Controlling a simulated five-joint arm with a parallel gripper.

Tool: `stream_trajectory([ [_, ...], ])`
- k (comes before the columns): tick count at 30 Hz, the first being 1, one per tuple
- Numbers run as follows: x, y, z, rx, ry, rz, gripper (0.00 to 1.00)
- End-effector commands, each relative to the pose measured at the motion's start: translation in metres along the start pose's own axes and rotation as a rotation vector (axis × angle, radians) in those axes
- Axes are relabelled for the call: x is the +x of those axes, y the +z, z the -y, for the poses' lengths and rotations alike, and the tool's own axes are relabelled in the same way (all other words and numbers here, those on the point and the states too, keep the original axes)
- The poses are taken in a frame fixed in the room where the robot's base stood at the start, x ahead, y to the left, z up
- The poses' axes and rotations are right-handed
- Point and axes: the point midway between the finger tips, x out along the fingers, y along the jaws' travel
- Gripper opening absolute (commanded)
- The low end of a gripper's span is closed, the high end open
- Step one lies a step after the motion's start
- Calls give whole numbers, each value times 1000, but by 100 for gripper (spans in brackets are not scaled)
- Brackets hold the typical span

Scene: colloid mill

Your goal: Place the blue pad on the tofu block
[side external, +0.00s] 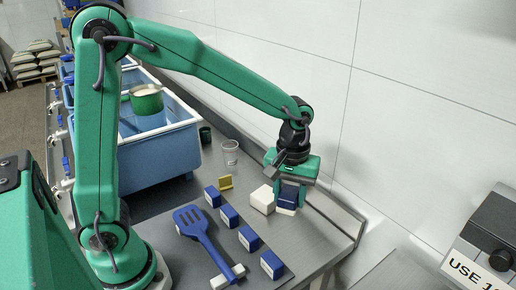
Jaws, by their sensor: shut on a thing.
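The tofu block (261,200) looks like a plain white block lying on the steel counter, just left of my gripper. My gripper (290,182) points down at the right part of the counter and is shut on a blue pad (288,197). The pad shows dark blue with a pale lower edge, just right of the tofu block in the picture. The gripper body hides its top. I cannot tell whether the pad touches the counter or the block.
Several blue-and-white blocks (249,239) stand in a row beside a blue slotted spatula (203,237). A yellow piece (225,183), a clear cup (230,152) and a dark green cup (205,134) stand behind. A blue tub (160,155) is at left; a wall rises behind.

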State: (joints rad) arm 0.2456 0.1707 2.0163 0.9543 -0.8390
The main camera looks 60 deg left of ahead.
Motion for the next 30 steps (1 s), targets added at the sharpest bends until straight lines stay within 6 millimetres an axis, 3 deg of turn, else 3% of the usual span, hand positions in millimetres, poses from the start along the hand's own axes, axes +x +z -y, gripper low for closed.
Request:
stream_trajectory([
  [7, -13, -25, 28, -157, 1, -1, 18],
  [17, -15, -31, 35, -191, 0, 0, 18],
  [23, -6, -42, 43, -193, -2, 2, 18],
  [30, 16, -72, 63, -195, -2, 2, 18],
])
